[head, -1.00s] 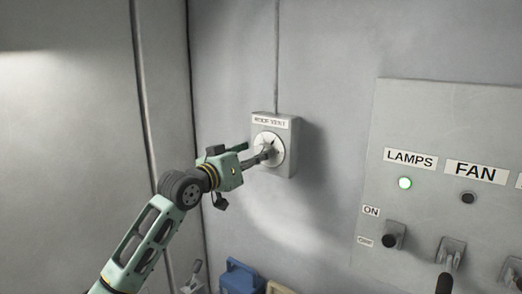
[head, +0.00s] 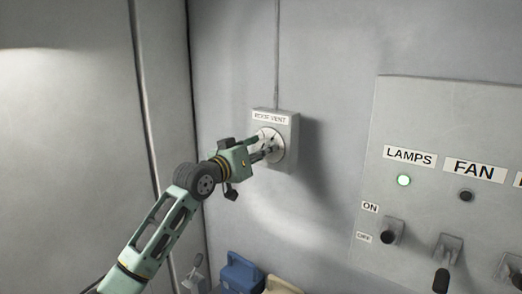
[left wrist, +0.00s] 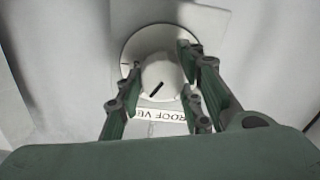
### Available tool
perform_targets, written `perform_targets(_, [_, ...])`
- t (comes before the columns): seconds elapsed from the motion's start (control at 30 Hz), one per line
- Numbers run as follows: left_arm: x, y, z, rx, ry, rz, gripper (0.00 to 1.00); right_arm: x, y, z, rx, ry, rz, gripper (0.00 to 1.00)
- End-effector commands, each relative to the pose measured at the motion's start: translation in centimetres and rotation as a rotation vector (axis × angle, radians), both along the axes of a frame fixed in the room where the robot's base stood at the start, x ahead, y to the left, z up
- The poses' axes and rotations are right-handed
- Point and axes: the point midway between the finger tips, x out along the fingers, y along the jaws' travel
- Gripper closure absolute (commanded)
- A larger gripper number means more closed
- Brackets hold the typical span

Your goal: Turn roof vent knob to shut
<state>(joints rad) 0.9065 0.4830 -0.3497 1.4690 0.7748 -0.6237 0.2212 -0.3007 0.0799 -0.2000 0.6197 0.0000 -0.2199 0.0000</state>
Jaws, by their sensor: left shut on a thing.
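The roof vent box (head: 289,133) is a grey box on the wall, labelled ROOF VENT, with a round pale dial plate (head: 277,158). My left gripper (head: 268,148) reaches it from the lower left, its fingers at the dial. A dark pointer line on the knob slants toward the lower left in that view. The dial's markings are too small to read. My right gripper is out of view.
A switch panel (head: 430,140) with LAMPS and FAN labels is on the wall at right. A blue container (head: 240,272) stands below the vent box. The wall between box and panel is clear.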

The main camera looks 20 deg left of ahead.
Motion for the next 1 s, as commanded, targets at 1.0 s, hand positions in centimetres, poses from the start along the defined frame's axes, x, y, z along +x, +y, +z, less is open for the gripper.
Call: perform_targets(1.0, [0.1, 0.0, 0.8, -0.501, 0.178, -0.001, 0.92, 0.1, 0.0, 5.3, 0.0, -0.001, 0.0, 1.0])
